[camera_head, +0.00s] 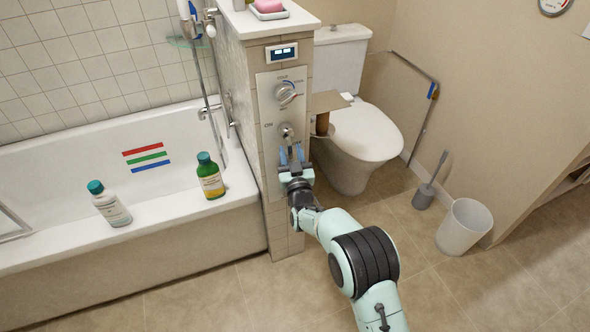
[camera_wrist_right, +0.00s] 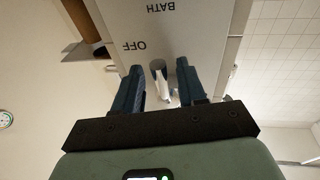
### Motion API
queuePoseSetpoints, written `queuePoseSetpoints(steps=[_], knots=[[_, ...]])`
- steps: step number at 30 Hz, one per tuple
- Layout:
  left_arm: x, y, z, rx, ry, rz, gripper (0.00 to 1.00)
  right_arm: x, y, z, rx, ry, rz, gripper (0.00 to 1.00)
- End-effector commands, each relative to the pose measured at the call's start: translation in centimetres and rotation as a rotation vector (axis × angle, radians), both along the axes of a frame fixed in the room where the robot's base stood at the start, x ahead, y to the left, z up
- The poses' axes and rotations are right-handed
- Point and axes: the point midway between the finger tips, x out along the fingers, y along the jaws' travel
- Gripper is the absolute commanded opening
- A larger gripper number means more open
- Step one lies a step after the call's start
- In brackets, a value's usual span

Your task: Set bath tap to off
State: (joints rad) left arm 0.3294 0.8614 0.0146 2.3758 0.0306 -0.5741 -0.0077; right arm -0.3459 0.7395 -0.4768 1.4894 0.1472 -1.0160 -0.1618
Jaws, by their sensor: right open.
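The bath tap is a metal lever (camera_head: 286,130) on the grey control panel (camera_head: 267,150) of the tiled pillar, below a round temperature dial (camera_head: 285,93). "ON" is printed left of the lever. In the right wrist view the lever (camera_wrist_right: 158,69) shows between the fingers, with "OFF" and "BATH" printed on the panel near it, upside down. My right gripper (camera_head: 290,157) is open, just below and in front of the lever, one finger on each side of it. I cannot tell whether a finger touches it. My left gripper is not in view.
The bathtub (camera_head: 150,245) stands left of the pillar, with a white bottle (camera_head: 112,206) and a green bottle (camera_head: 211,178) on its rim. A toilet (camera_head: 365,135) and a paper holder with a brown roll (camera_head: 322,122) are close right. A bin (camera_head: 463,228) stands farther right.

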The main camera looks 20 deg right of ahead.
Motion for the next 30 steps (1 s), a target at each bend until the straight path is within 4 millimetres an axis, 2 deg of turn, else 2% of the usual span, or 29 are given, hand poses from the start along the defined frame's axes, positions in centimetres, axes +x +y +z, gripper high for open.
queuePoseSetpoints(steps=[8, 12, 18, 23, 30], knots=[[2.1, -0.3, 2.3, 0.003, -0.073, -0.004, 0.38, -4.9, 0.8, -0.6, 0.000, 0.004, 0.001, 0.41], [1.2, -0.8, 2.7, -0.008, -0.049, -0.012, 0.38, -7.9, 1.3, -1.1, 0.000, 0.004, 0.002, 0.41], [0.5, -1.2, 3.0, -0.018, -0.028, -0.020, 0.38, -11.0, 1.7, -1.7, -0.001, 0.001, 0.001, 0.41], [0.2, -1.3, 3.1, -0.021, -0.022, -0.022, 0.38, -12.1, 1.9, -1.9, -0.002, 0.001, 0.001, 0.41], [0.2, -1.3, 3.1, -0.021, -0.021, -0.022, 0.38, -12.3, 1.9, -2.0, -0.002, 0.000, 0.000, 0.41]])
